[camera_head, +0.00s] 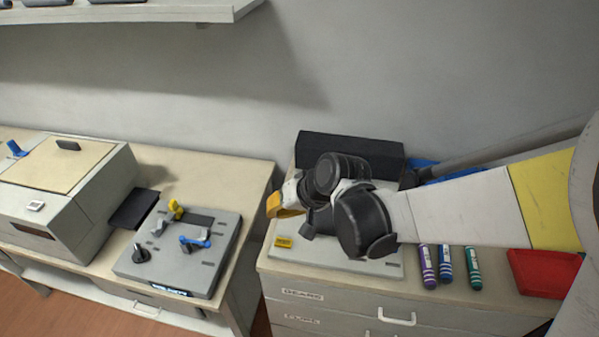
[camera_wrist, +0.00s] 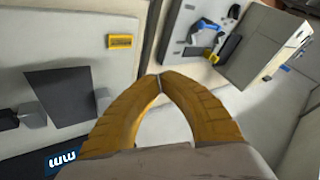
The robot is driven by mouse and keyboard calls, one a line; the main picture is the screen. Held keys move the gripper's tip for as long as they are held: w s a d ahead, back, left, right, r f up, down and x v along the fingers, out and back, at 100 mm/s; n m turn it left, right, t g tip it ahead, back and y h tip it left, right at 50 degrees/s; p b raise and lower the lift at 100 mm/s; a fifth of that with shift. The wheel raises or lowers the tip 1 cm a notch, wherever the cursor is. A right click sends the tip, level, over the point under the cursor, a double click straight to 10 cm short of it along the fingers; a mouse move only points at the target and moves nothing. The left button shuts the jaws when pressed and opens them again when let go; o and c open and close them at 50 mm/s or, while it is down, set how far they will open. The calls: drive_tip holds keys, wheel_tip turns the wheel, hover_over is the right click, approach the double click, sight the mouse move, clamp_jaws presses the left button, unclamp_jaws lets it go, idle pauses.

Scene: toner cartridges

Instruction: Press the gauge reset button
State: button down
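A small yellow block with dark lettering too small to read (camera_head: 283,241), possibly the reset button, sits at the front left of a pale panel (camera_head: 345,262) on the right cabinet. The wrist view also shows the yellow block (camera_wrist: 120,41) at the upper left. My gripper (camera_head: 272,208) is above the panel's left side, above and apart from the block. In the wrist view its two yellow fingers (camera_wrist: 160,76) meet at the tips with nothing between them. My arm hides much of the panel in the head view. A dark square (camera_wrist: 58,93) on the panel shows in the wrist view.
A grey panel (camera_head: 222,258) with yellow and blue levers and a black knob lies on the left table beside a beige machine (camera_head: 75,195). Several markers (camera_head: 445,266) and a red tray (camera_head: 535,274) lie to the right. A dark box (camera_head: 340,148) stands behind.

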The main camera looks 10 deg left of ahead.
sight(279, 241)
drive_tip(key=shift+s, duration=0.1)
idle(0.3)
wheel_tip(279, 241, down, 9)
drive_tip(key=b, duration=0.7)
drive_tip(key=shift+r, duration=0.1)
idle(1.1)
drive_tip(key=shift+f+b, duration=0.4)
drive_tip(key=shift+b, duration=0.1)
drive_tip(key=shift+f+b, duration=0.4)
idle(0.4)
drive_tip(key=shift+r, duration=0.15)
drive_tip(key=shift+r+p, duration=0.65)
drive_tip(key=shift+r, duration=0.05)
